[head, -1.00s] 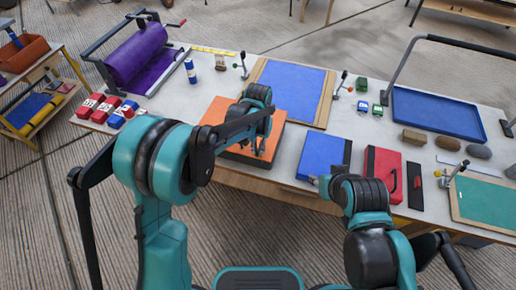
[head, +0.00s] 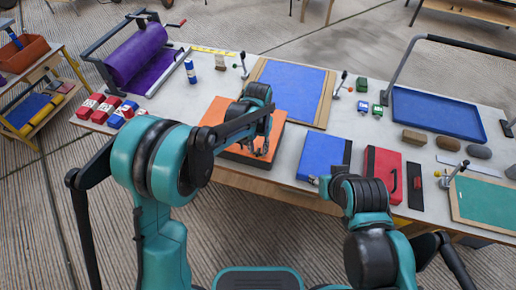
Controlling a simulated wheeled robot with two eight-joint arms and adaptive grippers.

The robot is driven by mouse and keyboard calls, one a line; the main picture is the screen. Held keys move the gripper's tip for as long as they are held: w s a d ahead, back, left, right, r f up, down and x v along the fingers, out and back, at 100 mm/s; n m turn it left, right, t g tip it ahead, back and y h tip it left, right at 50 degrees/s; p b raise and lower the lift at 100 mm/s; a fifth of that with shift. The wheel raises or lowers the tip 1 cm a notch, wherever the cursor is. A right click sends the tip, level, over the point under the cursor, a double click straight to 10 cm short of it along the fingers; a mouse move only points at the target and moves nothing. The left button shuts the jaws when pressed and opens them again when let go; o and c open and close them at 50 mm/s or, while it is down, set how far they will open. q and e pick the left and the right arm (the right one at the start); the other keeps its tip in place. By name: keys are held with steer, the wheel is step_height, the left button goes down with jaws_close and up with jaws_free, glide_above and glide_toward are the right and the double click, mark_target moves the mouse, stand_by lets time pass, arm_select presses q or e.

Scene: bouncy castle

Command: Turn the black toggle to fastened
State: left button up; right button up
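Three small toggle clamps stand on the grey table. One with a dark upright handle (head: 342,80) is at the right edge of the blue panel in a wooden frame (head: 292,90). One with a dark handle and yellow knob (head: 455,173) is by the green board. One with a greenish knob (head: 243,66) is at the blue panel's upper left. Which is the black toggle I cannot tell for certain. My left gripper (head: 259,149) hangs over the orange block, away from all three; its fingers are small and unclear. My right gripper (head: 319,181) is by the blue case, mostly hidden by its arm.
The orange block (head: 215,112), blue case (head: 318,157) and red case (head: 382,165) line the near edge. A purple roller (head: 137,55) stands left. A blue tray (head: 435,112), stones and a brown block (head: 414,137) are right.

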mark_target(258, 151)
arm_select(q)
step_height(258, 151, up, 12)
steer(key=shift+f, duration=0.2)
stand_by(0.5)
steer(key=s+a+r+n+t, duration=0.2)
steer(key=s+a+r+t, duration=0.2)
steer(key=s+a, duration=0.65)
steer(key=s+a+f+n+t, duration=0.1)
steer(key=s+a+f+t, duration=0.2)
steer(key=s+a, duration=0.4)
steer(key=shift+s+a+f, duration=0.25)
steer(key=shift+s+f, duration=0.1)
steer(key=shift+s, duration=0.6)
